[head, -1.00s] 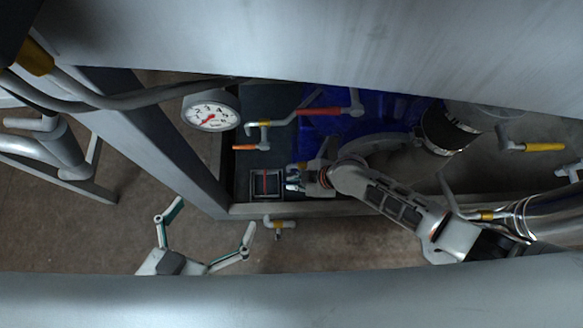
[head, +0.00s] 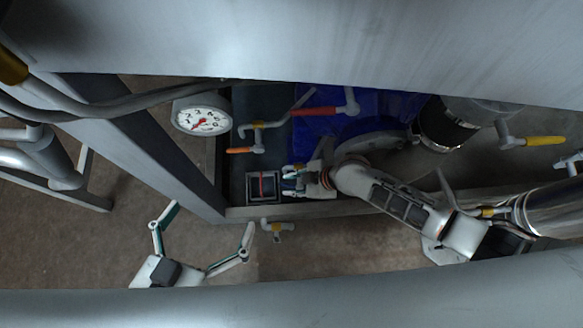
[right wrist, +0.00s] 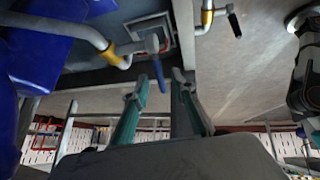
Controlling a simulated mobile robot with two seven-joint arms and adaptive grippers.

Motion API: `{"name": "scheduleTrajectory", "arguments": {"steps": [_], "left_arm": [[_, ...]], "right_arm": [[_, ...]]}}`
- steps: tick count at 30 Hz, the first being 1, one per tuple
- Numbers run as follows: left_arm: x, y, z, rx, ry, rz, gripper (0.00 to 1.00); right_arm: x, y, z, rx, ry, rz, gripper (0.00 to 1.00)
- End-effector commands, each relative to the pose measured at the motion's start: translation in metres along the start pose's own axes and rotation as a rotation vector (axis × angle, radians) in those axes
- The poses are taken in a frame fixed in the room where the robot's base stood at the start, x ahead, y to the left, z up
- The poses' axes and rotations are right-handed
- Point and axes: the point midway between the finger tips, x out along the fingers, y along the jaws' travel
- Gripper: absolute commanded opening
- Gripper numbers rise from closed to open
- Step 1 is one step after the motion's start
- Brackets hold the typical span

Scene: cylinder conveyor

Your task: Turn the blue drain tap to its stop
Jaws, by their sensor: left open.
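The blue drain tap shows in the right wrist view as a short blue lever (right wrist: 159,72) on a grey pipe with a yellow band (right wrist: 108,52). My right gripper (right wrist: 160,80) is open, with a finger on each side of the lever; contact cannot be told. In the head view my right gripper (head: 288,180) is low inside the frame, beside a small square fitting, and largely hides the blue lever. My left gripper (head: 210,222) is open and empty, its two fingers spread, to the left of the frame's lower beam.
A pressure gauge (head: 202,119), an orange-handled tap (head: 240,150), a red lever (head: 318,111) and a yellow-handled tap (head: 545,141) are nearby. A blue container (head: 318,133) lies behind my right gripper. A grey beam (head: 150,145) stands between the grippers' areas.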

Motion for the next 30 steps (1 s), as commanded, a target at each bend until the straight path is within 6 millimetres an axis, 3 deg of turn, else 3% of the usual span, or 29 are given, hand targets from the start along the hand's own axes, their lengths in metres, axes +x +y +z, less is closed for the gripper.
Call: {"name": "scheduleTrajectory", "arguments": {"steps": [8, 21, 30], "left_arm": [[0.000, -0.001, -0.002, -0.001, 0.003, -0.002, 1.00], [0.001, -0.001, -0.003, 0.001, 0.006, -0.001, 1.00], [0.001, -0.001, -0.003, 0.001, 0.007, -0.001, 1.00]], "right_arm": [[-0.014, 0.001, 0.000, -0.002, 0.001, 0.001, 0.26], [-0.092, 0.000, 0.000, -0.003, 0.000, 0.001, 0.26], [-0.119, 0.000, 0.000, 0.000, 0.000, 0.000, 0.26]]}}
